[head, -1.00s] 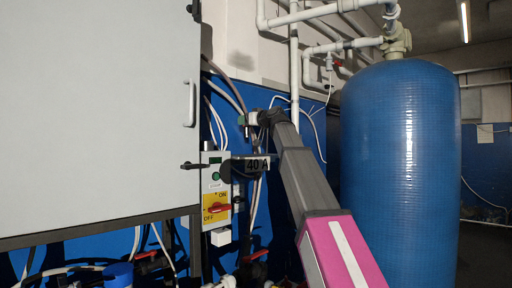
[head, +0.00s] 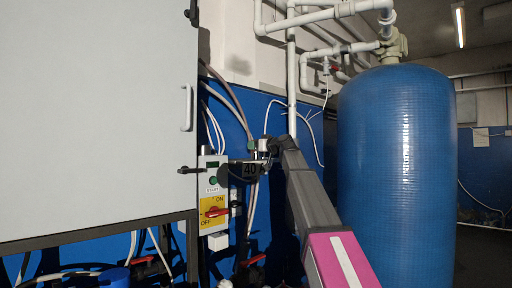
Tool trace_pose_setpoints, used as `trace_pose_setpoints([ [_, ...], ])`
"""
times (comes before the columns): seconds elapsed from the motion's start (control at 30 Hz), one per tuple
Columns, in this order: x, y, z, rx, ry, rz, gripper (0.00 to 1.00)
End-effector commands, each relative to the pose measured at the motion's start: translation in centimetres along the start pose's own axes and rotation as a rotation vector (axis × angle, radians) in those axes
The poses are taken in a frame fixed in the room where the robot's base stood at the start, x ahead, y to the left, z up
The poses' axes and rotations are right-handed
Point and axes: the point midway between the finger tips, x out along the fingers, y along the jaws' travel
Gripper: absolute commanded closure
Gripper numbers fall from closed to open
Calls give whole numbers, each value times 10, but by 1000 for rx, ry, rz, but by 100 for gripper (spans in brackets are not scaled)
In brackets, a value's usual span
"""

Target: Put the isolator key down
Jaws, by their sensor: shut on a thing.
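My gripper (head: 263,147) is at the end of my arm, in the middle of the head view, small and seen from behind. It is shut on the isolator key, of which little can be made out; a small greenish bit (head: 251,145) shows at its left side. The gripper is just right of a dark fitting marked 40 (head: 249,170) and covers part of its face. Whether they touch cannot be told.
A switch box (head: 213,182) with a START button and a red ON/OFF handle (head: 217,212) is left of my gripper. A big grey cabinet (head: 90,120) fills the left. A blue tank (head: 400,170) stands at the right. Cables (head: 228,92) and pipes run behind.

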Motion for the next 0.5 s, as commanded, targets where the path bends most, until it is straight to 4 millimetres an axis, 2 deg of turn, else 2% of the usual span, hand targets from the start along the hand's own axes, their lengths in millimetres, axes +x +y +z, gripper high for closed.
trace_pose_setpoints([
  [0.27,0,0,2,0,0,0,78],
  [0.3,0,0,1,0,0,0,40],
  [0.33,0,0,1,0,0,0,30],
  [0.37,0,0,1,0,0,0,24],
  [0.5,0,0,1,0,0,0,24],
])
